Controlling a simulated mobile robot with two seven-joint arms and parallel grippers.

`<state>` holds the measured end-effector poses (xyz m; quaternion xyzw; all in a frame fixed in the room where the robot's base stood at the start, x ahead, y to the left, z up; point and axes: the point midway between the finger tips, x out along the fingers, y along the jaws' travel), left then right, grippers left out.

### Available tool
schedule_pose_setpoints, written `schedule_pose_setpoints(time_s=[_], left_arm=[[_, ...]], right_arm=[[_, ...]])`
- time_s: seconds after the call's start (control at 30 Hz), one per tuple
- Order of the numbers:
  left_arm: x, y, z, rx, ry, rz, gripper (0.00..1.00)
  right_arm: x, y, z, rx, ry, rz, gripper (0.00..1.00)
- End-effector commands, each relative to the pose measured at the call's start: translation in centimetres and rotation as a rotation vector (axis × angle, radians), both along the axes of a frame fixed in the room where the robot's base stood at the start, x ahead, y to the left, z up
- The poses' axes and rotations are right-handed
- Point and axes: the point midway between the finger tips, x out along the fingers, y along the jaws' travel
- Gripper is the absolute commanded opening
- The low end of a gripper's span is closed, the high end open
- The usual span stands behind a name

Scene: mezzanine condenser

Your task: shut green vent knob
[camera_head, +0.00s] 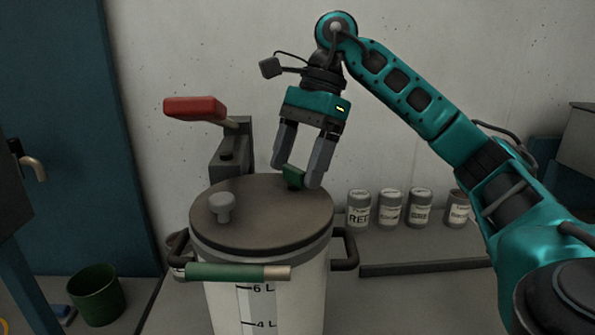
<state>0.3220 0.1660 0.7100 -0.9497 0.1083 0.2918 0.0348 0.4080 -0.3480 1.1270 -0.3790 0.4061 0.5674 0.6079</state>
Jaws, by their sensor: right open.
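The green vent knob (292,177) stands on the brown lid (270,225) of the pot, toward its back right. My right gripper (301,178) points down from above, its two fingers on either side of the green knob. The fingers look open, and I cannot tell whether either one touches the knob. Part of the knob is hidden by the fingers. My left gripper is not in view.
A grey knob (222,207) sits on the lid's left. A red-handled lever (195,108) rises behind the pot. A green-gripped bar (238,272) crosses the pot's front. Several labelled jars (389,208) stand on the right. A green bucket (97,295) is at lower left.

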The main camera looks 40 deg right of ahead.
Motion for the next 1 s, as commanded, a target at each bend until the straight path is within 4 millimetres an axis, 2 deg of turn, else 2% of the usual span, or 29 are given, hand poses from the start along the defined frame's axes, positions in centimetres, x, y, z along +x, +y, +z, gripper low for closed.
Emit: schedule_pose_setpoints(time_s=[0.3, 0.9, 1.0], left_arm=[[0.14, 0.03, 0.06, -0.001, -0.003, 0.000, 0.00], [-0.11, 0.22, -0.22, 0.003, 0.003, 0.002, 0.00], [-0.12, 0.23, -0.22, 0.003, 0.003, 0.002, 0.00]], right_arm=[[-0.01, 0.13, -0.27, 0.000, 0.000, 0.000, 0.77], [0.00, 0.11, -0.26, 0.000, 0.000, 0.000, 0.20], [0.00, 0.11, -0.26, 0.000, 0.000, -0.002, 0.20]])
